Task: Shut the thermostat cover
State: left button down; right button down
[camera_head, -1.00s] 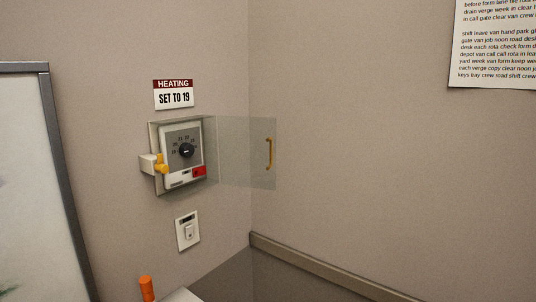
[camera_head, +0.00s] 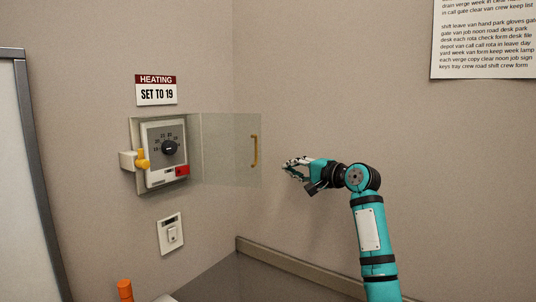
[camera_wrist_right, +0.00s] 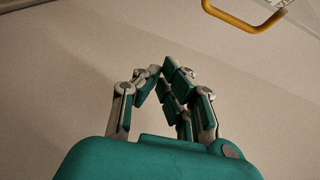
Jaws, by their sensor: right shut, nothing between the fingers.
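The thermostat (camera_head: 165,150) is on the wall at the left, with a round black dial and a red part at its lower right. Its clear cover (camera_head: 222,150) stands open, swung out to the right, with a yellow handle (camera_head: 254,151) near its free edge. The handle also shows at the top right of the right wrist view (camera_wrist_right: 245,24). My right gripper (camera_head: 287,165) is shut and empty, just right of the handle and apart from it. In the right wrist view its fingers (camera_wrist_right: 160,72) come together with nothing between them. My left gripper is not in view.
A yellow latch (camera_head: 142,159) sits at the thermostat's left side. A "SET TO 19" sign (camera_head: 156,90) hangs above and a switch (camera_head: 171,234) is below. A framed board (camera_head: 22,180) stands at far left.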

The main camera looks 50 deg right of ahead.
jog(key=s+a+r+t, duration=0.1)
jog(key=s+r, duration=0.2)
jog(key=r, duration=0.3)
jog(key=w+a+p, duration=0.3)
jog(key=w+p, duration=0.3)
jog(key=w, duration=0.3)
jog(key=shift+f+y, duration=0.2)
jog(key=shift+y, duration=0.1)
